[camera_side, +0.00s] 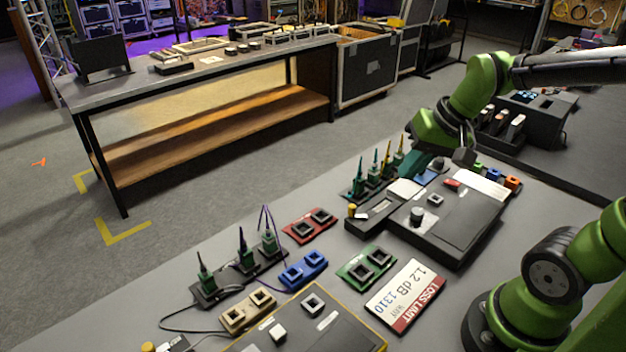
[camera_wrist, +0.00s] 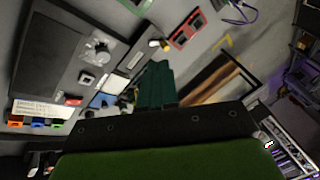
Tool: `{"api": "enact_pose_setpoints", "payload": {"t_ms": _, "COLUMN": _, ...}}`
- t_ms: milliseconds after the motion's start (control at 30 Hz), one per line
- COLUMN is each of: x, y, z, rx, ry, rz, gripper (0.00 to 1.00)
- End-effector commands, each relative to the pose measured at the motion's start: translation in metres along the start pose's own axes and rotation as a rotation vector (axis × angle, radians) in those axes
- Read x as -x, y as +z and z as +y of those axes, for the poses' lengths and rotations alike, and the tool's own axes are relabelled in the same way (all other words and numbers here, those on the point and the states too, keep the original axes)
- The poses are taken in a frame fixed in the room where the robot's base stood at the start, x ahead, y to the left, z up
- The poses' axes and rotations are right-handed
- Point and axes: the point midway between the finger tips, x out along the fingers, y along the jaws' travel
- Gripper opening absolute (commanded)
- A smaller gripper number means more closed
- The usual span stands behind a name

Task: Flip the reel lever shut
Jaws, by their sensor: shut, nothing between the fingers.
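My gripper (camera_side: 414,162) is at the back edge of the grey-black device box (camera_side: 452,232), its teal fingers pointing down and left. The fingers are together and empty; they also show in the wrist view (camera_wrist: 157,84). A blue and white part (camera_wrist: 104,101) lies beside the fingers, partly hidden by them and my wrist. I cannot tell for sure which part is the reel lever or how it stands. The box top carries a round knob (camera_side: 416,215), a red switch (camera_side: 452,184) and a white label (camera_side: 482,187). A yellow-tipped part (camera_side: 351,210) stands at its left edge.
Upright green connectors with thin tips (camera_side: 376,164) stand close left of my gripper. Red (camera_side: 309,225), blue (camera_side: 303,268) and green (camera_side: 366,267) socket blocks, a loss-limit card (camera_side: 405,296) and a second box (camera_side: 315,325) lie nearer. Thin cables loop at front left.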

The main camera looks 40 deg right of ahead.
Motion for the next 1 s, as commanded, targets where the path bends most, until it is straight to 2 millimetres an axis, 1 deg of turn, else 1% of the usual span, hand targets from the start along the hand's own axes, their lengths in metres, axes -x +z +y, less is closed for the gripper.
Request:
{"api": "enact_pose_setpoints", "payload": {"t_ms": 33, "x": -0.009, "y": -0.011, "z": 0.008, "rx": -0.067, "ry": 0.022, "rz": -0.040, "gripper": 0.00}}
{"api": "enact_pose_setpoints", "payload": {"t_ms": 100, "x": -0.018, "y": -0.024, "z": 0.017, "rx": -0.155, "ry": 0.043, "rz": -0.093, "gripper": 0.00}}
{"api": "enact_pose_setpoints", "payload": {"t_ms": 300, "x": -0.048, "y": -0.058, "z": 0.046, "rx": -0.429, "ry": 0.079, "rz": -0.251, "gripper": 0.00}}
{"api": "enact_pose_setpoints", "payload": {"t_ms": 600, "x": -0.096, "y": -0.101, "z": 0.097, "rx": -0.868, "ry": 0.071, "rz": -0.504, "gripper": 0.00}}
{"api": "enact_pose_setpoints", "payload": {"t_ms": 700, "x": -0.109, "y": -0.113, "z": 0.111, "rx": -1.003, "ry": 0.050, "rz": -0.584, "gripper": 0.00}}
{"api": "enact_pose_setpoints", "payload": {"t_ms": 833, "x": -0.119, "y": -0.127, "z": 0.118, "rx": -1.142, "ry": 0.017, "rz": -0.676, "gripper": 0.00}}
{"api": "enact_pose_setpoints", "payload": {"t_ms": 900, "x": -0.118, "y": -0.136, "z": 0.113, "rx": -1.190, "ry": -0.007, "rz": -0.717, "gripper": 0.00}}
{"api": "enact_pose_setpoints", "payload": {"t_ms": 1000, "x": -0.109, "y": -0.143, "z": 0.103, "rx": -1.221, "ry": -0.030, "rz": -0.744, "gripper": 0.00}}
